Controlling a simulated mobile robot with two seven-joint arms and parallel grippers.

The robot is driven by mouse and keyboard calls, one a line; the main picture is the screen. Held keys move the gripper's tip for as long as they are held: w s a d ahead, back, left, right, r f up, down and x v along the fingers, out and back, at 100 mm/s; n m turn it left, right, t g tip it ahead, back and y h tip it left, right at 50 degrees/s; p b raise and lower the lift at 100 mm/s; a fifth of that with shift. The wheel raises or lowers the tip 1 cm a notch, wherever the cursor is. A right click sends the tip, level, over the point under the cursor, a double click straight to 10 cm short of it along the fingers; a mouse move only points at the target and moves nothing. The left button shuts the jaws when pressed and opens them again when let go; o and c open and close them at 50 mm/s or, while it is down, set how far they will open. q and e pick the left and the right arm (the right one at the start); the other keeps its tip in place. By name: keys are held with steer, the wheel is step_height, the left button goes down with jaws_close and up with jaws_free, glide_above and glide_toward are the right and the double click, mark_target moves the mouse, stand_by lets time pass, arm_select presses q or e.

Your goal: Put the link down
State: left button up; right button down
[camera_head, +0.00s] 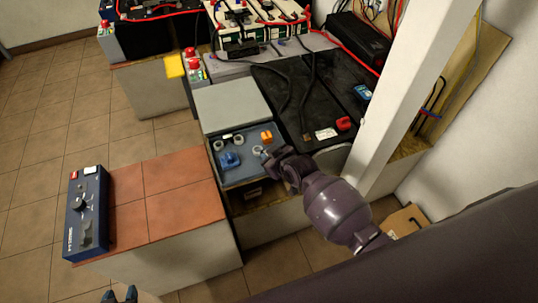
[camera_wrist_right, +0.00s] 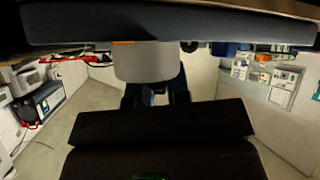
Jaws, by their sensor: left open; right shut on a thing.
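My right gripper (camera_head: 268,155) is over the right side of a blue tray or case (camera_head: 236,179). It is shut on a small grey piece (camera_head: 257,150), which I take to be the link; its shape is mostly hidden. I cannot tell whether the piece touches the tray. In the right wrist view a grey rounded piece (camera_wrist_right: 145,62) shows between dark parts, too close to make out. In the tray lie a blue part (camera_head: 230,160), grey rings (camera_head: 218,145) and an orange part (camera_head: 266,137). My left gripper (camera_head: 120,295) is open at the bottom edge, only its tips showing.
A red-tiled block top (camera_head: 165,192) stands left of the tray, with a blue control box (camera_head: 87,214) on its left edge. A grey panel (camera_head: 232,106) and a large black battery (camera_head: 300,98) lie behind the tray. A white post (camera_head: 405,95) rises at the right.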

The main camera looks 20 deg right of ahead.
steer(key=c, duration=1.1)
jaws_free()
steer(key=shift+r, duration=0.3)
steer(key=shift+s+d+r+p, duration=0.15)
steer(key=shift+s+r+p, duration=0.1)
steer(key=shift+p, duration=0.05)
steer(key=p+v, duration=0.2)
steer(key=v, duration=0.8)
steer(key=s+d+f+m+h, duration=0.1)
steer(key=s+d, duration=0.3)
steer(key=s, duration=0.5)
steer(key=s+d+f+m+h, duration=0.2)
steer(key=s+d+m, duration=0.1)
steer(key=s, duration=0.7)
steer(key=shift+d+f+m+t+h, duration=0.3)
steer(key=shift+d+t, duration=0.1)
